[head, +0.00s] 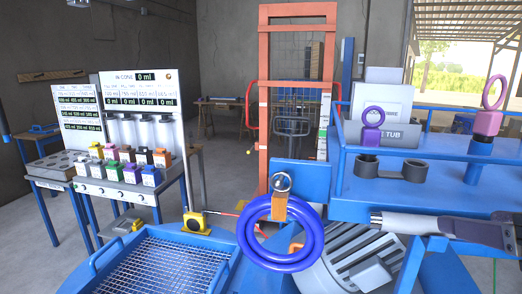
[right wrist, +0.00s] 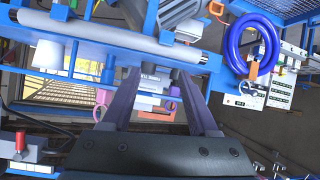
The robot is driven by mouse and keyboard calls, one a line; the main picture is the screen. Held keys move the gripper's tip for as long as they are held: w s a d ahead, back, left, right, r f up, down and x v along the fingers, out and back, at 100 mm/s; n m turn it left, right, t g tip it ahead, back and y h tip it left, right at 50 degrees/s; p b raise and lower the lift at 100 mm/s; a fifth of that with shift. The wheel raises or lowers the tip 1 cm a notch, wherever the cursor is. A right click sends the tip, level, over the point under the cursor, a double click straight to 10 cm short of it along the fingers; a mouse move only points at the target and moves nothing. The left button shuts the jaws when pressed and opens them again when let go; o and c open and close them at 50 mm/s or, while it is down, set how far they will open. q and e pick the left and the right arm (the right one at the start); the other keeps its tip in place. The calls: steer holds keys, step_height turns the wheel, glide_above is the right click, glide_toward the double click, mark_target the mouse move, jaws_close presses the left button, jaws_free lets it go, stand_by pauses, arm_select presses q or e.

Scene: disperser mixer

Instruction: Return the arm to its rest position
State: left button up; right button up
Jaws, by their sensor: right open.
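My right gripper (head: 450,228) shows at the right of the head view, with its dark, purplish fingers low in front of the blue bench (head: 432,190). In the right wrist view its two fingers (right wrist: 158,78) stand apart with nothing held between them. A grey cylinder (head: 412,221) lies at the fingertips in the head view; it also crosses the top of the right wrist view (right wrist: 90,37). I cannot tell whether the fingers touch it. My left gripper is not in view.
A blue ring (head: 256,250) with an orange clip hangs left of the gripper. A grey finned motor (head: 340,262) is below. A purple ringed piece (head: 371,137) and grey double holder (head: 390,168) stand on the bench. A mesh tray (head: 160,268) and dispenser (head: 143,80) are at left.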

steer(key=s+a+f+n+g+y, duration=0.15)
steer(key=s+f+g, duration=0.25)
steer(key=s+f, duration=0.4)
steer(key=s+a+f+n+g+y, duration=0.15)
steer(key=s+f+g, duration=0.35)
steer(key=s, duration=0.6)
step_height(320, 180, up, 13)
steer(key=p, duration=1.3)
steer(key=shift+w+a+m+t+h+p, duration=0.3)
steer(key=shift+w+a+p, duration=0.05)
steer(key=shift+a, duration=0.05)
